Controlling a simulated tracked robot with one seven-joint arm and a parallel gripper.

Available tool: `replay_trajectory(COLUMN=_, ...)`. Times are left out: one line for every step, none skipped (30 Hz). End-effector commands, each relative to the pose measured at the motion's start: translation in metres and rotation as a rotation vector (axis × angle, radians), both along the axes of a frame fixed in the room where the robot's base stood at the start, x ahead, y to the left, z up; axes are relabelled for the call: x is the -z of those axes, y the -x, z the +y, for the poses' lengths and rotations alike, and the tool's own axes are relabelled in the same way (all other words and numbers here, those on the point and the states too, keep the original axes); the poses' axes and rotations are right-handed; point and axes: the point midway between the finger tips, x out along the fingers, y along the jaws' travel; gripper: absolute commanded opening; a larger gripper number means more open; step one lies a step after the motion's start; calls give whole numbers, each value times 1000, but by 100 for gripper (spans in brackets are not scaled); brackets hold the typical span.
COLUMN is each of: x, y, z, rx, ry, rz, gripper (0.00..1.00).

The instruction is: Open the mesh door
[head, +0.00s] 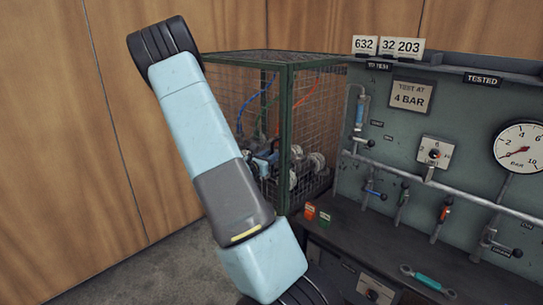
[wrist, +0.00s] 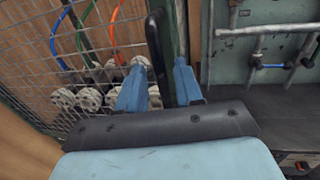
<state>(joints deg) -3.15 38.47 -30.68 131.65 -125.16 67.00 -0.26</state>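The mesh cage (head: 256,60) stands behind my arm in the head view, with a green frame and wire mesh sides. Its mesh also fills the left of the wrist view (wrist: 30,62). I see no clear gap at the door's edge, so the door looks shut. In the head view my gripper is hidden.
Grey flanged fittings (wrist: 95,98) and coloured hoses (wrist: 84,40) are inside the cage. A green test panel (head: 470,130) with gauge, valves and pipes stands right of it. A teal-handled tool (head: 428,280) lies on the dark bench (head: 385,238). Wooden walls close off the left.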

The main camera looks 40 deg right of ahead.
Motion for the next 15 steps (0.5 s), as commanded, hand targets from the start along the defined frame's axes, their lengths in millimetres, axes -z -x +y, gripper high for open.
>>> replay_trajectory(x=0, y=-2, z=-7, rx=1, ry=0, rz=0, gripper=35)
replay_trajectory(x=0, y=-3, z=-9, rx=0, ry=-1, rz=0, gripper=35)
replay_trajectory(x=0, y=-4, z=-13, rx=0, ry=-1, rz=0, gripper=35)
replay_trajectory(x=0, y=-4, z=-15, rx=0, ry=0, rz=0, gripper=35)
replay_trajectory(x=0, y=-5, z=-17, rx=1, ry=0, rz=0, gripper=35)
replay_trajectory(x=0, y=-5, z=-20, rx=1, ry=0, rz=0, gripper=35)
replay_trajectory(x=0, y=-6, z=-21, rx=1, ry=0, rz=0, gripper=35)
replay_trajectory(x=0, y=-6, z=-22, rx=1, ry=0, rz=0, gripper=35)
replay_trajectory(x=0, y=-6, z=-23, rx=1, ry=0, rz=0, gripper=35)
replay_trajectory(x=0, y=-6, z=-23, rx=1, ry=0, rz=0, gripper=35)
replay_trajectory(x=0, y=-6, z=-23, rx=1, ry=0, rz=0, gripper=35)
replay_trajectory(x=0, y=-6, z=-23, rx=1, ry=0, rz=0, gripper=35)
replay_trajectory(x=0, y=-6, z=-24, rx=1, ry=0, rz=0, gripper=35)
replay_trajectory(x=0, y=-6, z=-23, rx=1, ry=0, rz=0, gripper=35)
replay_trajectory(x=0, y=-6, z=-23, rx=1, ry=0, rz=0, gripper=35)
